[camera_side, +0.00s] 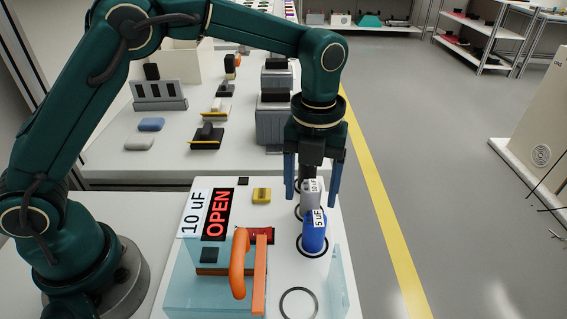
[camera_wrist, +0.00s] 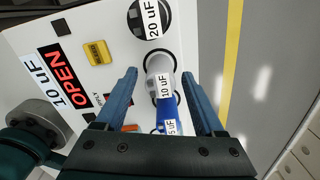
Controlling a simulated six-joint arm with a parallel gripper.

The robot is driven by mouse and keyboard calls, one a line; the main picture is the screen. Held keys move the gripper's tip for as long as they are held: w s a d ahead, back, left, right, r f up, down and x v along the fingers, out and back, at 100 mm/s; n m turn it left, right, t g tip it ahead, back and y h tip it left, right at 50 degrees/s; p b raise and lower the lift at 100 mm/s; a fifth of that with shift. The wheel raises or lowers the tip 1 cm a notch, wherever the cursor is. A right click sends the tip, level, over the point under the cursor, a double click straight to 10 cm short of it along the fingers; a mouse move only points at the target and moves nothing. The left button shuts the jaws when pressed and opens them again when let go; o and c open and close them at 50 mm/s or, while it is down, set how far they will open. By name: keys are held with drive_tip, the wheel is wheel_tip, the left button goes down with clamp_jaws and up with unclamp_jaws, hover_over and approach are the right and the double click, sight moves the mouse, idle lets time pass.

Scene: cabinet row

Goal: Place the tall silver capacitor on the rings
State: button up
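The silver capacitor (camera_side: 309,196), labelled 10 uF, stands on the white panel top (camera_side: 277,186) behind the blue capacitor (camera_side: 315,232), labelled 5 uF. A black ring outline shows at its foot. My gripper (camera_side: 312,198) is open above the row, fingers pointing down. In the wrist view, the silver capacitor (camera_wrist: 158,64) appears between the fingers of my gripper (camera_wrist: 160,73), with gaps on both sides. A black capacitor (camera_wrist: 140,22), labelled 20 uF, stands beyond it. The blue one is partly hidden by my gripper there. An empty black ring (camera_side: 299,290) lies nearest the side camera.
An orange handle (camera_side: 239,264) stands up left of the rings, near clear bluish guards (camera_side: 340,283). Signs read 10 uF (camera_side: 192,213) and OPEN (camera_side: 217,214). A yellow block (camera_side: 261,195) lies on the panel. A bench (camera_side: 180,155) with parts is behind.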

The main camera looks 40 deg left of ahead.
sight(313, 184)
wheel_tip(313, 184, up, 12)
idle(1.0)
drive_tip(key=shift+r, duration=0.1)
drive_tip(key=shift+r, duration=0.1)
